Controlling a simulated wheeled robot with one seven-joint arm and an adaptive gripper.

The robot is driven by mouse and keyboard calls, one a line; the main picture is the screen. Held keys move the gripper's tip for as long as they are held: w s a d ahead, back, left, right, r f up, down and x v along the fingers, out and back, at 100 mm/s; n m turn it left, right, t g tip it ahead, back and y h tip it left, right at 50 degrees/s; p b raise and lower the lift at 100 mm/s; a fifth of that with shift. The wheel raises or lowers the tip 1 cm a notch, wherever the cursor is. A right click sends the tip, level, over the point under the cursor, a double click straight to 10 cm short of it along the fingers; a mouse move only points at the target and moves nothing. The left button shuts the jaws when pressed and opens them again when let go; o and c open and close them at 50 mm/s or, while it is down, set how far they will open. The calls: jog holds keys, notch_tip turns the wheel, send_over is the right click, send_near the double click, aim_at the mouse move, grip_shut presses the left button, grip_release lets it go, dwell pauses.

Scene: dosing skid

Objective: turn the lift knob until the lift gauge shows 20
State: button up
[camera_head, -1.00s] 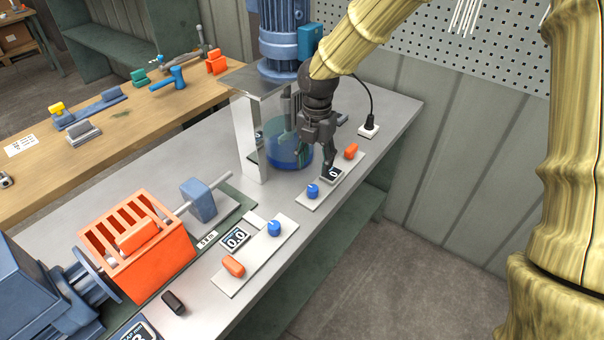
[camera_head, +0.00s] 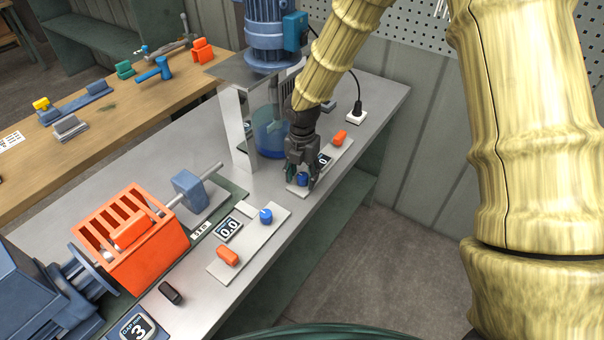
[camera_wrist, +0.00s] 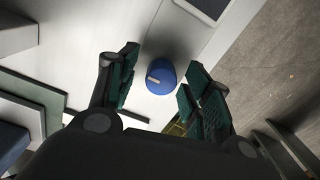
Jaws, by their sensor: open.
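A blue knob (camera_head: 303,179) with a pale pointer mark sits on the white far panel, below the blue mixer vessel. The knob also shows in the wrist view (camera_wrist: 161,76), between the fingers. My gripper (camera_head: 302,182) is open, with one finger on each side of the knob; gaps show on both sides in the wrist view. A small dark gauge (camera_head: 324,160) beside this knob is partly hidden by my gripper; a 0 shows on it. No readable label names the knob or gauge as lift.
A second white panel stands nearer, with a blue knob (camera_head: 266,216), a display reading 0.0 (camera_head: 229,229) and an orange handle (camera_head: 228,256). Another orange handle (camera_head: 339,138) is beyond the far gauge. The mixer vessel (camera_head: 270,135) stands close left of my gripper.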

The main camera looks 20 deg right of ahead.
jog(key=shift+s, duration=0.1)
jog(key=shift+f, duration=0.1)
jog(key=c, duration=1)
jog(key=shift+c, duration=0.2)
jog(key=shift+m, duration=0.3)
